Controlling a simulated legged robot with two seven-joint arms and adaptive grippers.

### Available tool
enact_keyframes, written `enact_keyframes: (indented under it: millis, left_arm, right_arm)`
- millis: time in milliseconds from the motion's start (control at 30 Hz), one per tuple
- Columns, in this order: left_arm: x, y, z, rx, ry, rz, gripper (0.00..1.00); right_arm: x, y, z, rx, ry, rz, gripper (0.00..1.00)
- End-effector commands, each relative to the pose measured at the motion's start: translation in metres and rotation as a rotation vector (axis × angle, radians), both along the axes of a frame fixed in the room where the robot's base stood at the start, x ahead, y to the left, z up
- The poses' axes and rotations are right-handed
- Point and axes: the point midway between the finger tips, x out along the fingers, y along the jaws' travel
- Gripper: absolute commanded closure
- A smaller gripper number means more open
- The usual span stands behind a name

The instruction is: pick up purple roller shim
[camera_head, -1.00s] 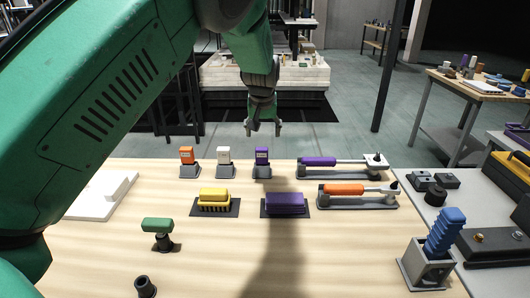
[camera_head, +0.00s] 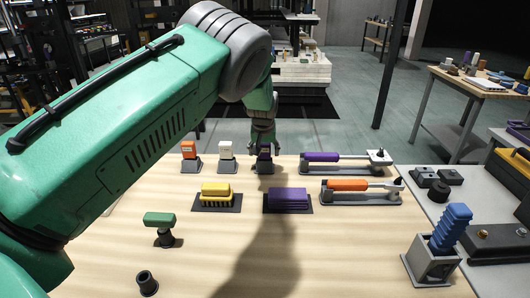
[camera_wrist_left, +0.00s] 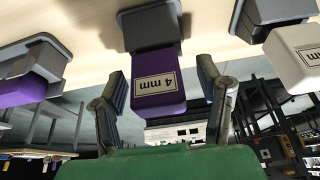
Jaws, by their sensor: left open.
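The purple roller shim (camera_head: 264,150) stands upright in a grey holder at the back of the table. In the left wrist view the purple shim (camera_wrist_left: 158,85) bears a "4 mm" label and sits in its grey holder (camera_wrist_left: 150,25). My left gripper (camera_head: 263,143) is at the shim's top in the head view. In the left wrist view its open fingers (camera_wrist_left: 162,90) are on either side of the shim, with visible gaps. My right gripper is not in view.
A white shim (camera_head: 226,150) and an orange shim (camera_head: 189,150) stand left of it. A purple-handled tool (camera_head: 322,157) lies to the right. A purple brush (camera_head: 288,199) and a yellow brush (camera_head: 216,190) lie in front. The front middle of the table is clear.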

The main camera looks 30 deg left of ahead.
Motion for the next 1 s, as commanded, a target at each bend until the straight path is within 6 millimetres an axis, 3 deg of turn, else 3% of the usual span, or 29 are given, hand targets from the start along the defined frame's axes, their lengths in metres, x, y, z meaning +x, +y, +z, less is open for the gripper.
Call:
enact_keyframes:
  millis: [133, 300, 667, 1000]
  left_arm:
    - [0.0, -0.002, 0.002, 0.001, -0.002, -0.001, 0.4]
    - [0.0, -0.004, 0.002, 0.003, 0.0, -0.001, 0.96]
    - [0.0, -0.003, 0.008, -0.002, 0.0, -0.001, 0.96]
    - [0.001, -0.004, 0.074, 0.001, -0.003, -0.001, 0.96]
  right_arm:
    - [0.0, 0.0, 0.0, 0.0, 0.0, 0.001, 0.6]
    - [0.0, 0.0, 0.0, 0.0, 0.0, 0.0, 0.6]
    - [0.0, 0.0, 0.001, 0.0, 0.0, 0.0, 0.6]
    - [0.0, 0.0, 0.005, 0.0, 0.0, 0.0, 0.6]
